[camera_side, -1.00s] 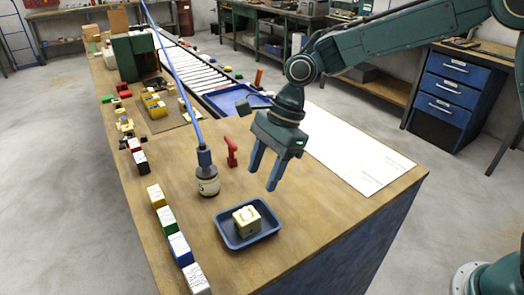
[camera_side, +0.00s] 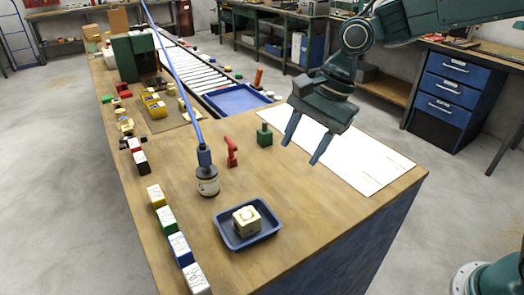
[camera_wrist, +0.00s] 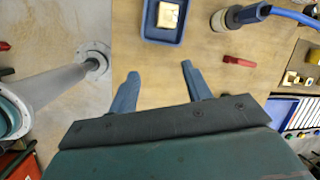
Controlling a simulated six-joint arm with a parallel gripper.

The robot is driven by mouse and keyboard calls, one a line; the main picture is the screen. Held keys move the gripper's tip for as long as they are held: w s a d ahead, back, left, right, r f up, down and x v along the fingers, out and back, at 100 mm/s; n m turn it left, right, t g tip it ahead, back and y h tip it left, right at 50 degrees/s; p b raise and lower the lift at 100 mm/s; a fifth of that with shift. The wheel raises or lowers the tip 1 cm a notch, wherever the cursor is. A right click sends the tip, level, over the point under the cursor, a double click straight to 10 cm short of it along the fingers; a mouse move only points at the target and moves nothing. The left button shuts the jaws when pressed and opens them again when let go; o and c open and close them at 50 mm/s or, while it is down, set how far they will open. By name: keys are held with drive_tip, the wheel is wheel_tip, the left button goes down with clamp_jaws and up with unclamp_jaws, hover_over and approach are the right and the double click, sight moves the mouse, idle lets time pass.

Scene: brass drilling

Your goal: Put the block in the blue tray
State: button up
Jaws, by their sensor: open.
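A cream-coloured block (camera_side: 246,219) sits inside a small dark blue tray (camera_side: 233,243) near the front of the wooden bench. My gripper (camera_side: 301,152) is open and empty above the white sheet, up and to the right of the tray. Its two blue fingers (camera_wrist: 158,76) stand apart in the wrist view with bare bench between them. A larger bright blue tray (camera_side: 238,99) lies farther back by the roller conveyor.
A dark bottle-shaped tool with a blue hose (camera_side: 207,182) stands left of the small tray. A red object (camera_side: 231,152) and a green block (camera_side: 264,135) stand behind it. Several coloured blocks line the left edge. The white sheet (camera_side: 362,165) is clear.

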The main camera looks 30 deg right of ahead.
drive_tip(key=s+d+r+n+t+h, duration=0.1)
drive_tip(key=s+d+r+n+t, duration=0.1)
drive_tip(key=s+d+n, duration=0.5)
drive_tip(key=s+d+r+n+t+h, duration=0.2)
drive_tip(key=s+d+n, duration=0.4)
drive_tip(key=s, duration=0.8)
drive_tip(key=d, duration=0.3)
drive_tip(key=shift+s+d+r+n+h, duration=0.2)
drive_tip(key=shift+n+h, duration=0.1)
drive_tip(key=shift+n, duration=0.1)
